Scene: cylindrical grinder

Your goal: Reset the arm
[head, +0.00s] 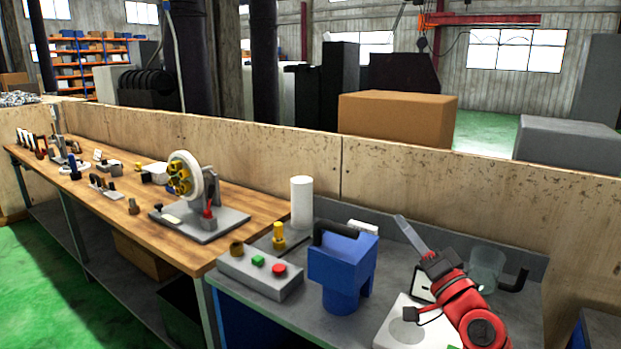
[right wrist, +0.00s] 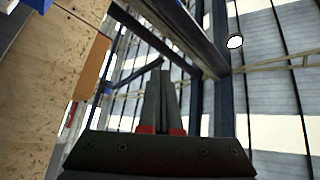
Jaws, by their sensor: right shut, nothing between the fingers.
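My right gripper (head: 400,220) is at the lower right of the head view, at the end of my red arm. Its grey fingers are together, pointing up and to the left, with nothing between them. They are raised in front of the wooden wall panel, above the grey bench. In the right wrist view the right gripper (right wrist: 165,75) has its two fingers side by side, pointing toward the roof beams and windows. My left gripper is in neither view.
The grey bench (head: 300,312) holds a blue block-like device (head: 342,270), a button box (head: 258,273), a white cylinder (head: 302,203) and a clear cup (head: 486,265) near my arm. A wooden bench (head: 240,195) with a round fixture (head: 195,180) stands left. The wooden wall (head: 400,185) runs behind.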

